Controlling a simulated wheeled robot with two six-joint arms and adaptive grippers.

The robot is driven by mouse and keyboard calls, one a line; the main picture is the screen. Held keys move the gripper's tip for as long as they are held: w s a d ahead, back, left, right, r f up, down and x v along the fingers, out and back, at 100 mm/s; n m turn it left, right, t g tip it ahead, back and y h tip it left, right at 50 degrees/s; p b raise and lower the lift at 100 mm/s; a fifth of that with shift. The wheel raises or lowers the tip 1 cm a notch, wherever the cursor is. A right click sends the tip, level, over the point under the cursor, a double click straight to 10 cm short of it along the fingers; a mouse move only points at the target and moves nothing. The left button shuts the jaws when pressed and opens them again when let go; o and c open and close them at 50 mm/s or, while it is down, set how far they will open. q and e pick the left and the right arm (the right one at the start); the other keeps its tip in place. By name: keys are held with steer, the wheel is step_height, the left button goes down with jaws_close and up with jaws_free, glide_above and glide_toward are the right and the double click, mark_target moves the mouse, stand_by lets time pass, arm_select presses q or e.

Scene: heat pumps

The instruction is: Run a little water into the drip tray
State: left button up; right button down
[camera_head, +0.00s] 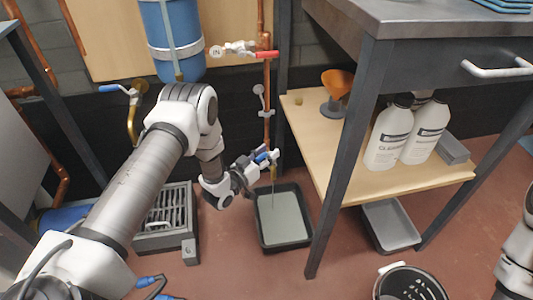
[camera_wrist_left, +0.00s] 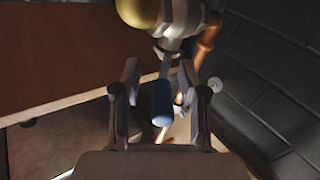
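The black drip tray (camera_head: 287,246) lies on the floor below the copper pipe, with a pale grey-green surface inside that may be water. A small tap with a blue lever (camera_head: 264,156) sits on the pipe above it. A thin line, apparently a water stream, runs from below the tap into the tray. My left gripper (camera_head: 256,171) is at the tap. In the left wrist view, its fingers stand apart on both sides of the blue lever (camera_wrist_left: 162,103), with gaps visible. The spout is partly hidden by the gripper.
A bench with a wooden lower shelf (camera_head: 310,150) stands close right of the tray, holding white bottles (camera_head: 388,137) and an orange funnel (camera_head: 337,83). A red-handled valve (camera_head: 266,54) is higher on the pipe. A metal grate unit (camera_head: 165,213) stands left; a black basket (camera_head: 410,284) is front right.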

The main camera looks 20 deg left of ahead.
arm_select(q)
steer(key=v, duration=1.2)
steer(key=shift+f, duration=0.1)
